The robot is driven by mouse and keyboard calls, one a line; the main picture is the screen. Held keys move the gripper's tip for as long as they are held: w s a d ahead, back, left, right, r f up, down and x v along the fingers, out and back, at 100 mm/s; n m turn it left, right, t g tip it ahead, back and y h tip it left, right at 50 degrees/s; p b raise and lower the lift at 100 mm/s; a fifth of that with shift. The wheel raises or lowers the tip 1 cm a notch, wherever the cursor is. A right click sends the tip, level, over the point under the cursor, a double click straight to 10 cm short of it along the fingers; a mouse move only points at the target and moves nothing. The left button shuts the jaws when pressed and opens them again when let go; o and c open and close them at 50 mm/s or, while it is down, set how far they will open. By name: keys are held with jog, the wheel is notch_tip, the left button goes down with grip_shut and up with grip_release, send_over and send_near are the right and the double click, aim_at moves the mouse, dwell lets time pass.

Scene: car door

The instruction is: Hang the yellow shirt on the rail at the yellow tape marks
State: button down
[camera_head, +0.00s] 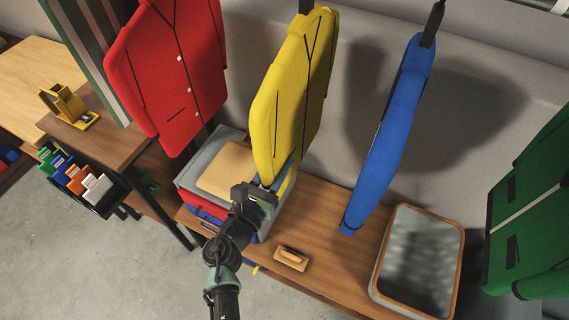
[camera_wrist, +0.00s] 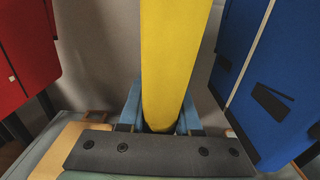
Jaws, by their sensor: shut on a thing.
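The yellow shirt (camera_head: 292,95) is upright in the middle of the head view, turned partly edge-on, with a dark hanger piece (camera_head: 306,6) at its top. My gripper (camera_head: 280,180) is shut on the shirt's lower edge. In the wrist view the shirt (camera_wrist: 172,60) rises between the two blue fingers of my gripper (camera_wrist: 160,122). The hanger's upper end is cut off by the frame, so I cannot tell whether it rests on the rail. The yellow tape marks are not in view.
A red shirt (camera_head: 175,75) hangs to the left, a blue one (camera_head: 388,130) to the right, a green one (camera_head: 535,210) at far right. Below is a wooden bench (camera_head: 325,215) with stacked folded items (camera_head: 205,200), a brush (camera_head: 291,258) and a basket (camera_head: 462,262).

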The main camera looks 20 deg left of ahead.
jog(key=a+b, duration=0.5)
jog(key=a, duration=1)
jog(key=shift+w, duration=0.25)
dwell(0.9)
jog(key=shift+a+f, duration=0.1)
jog(key=shift+f, duration=0.1)
dwell(0.3)
jog(key=c, duration=0.6)
grip_release()
jog(key=shift+o, duration=0.4)
jog(key=shift+f, duration=0.1)
jog(key=shift+s, duration=0.1)
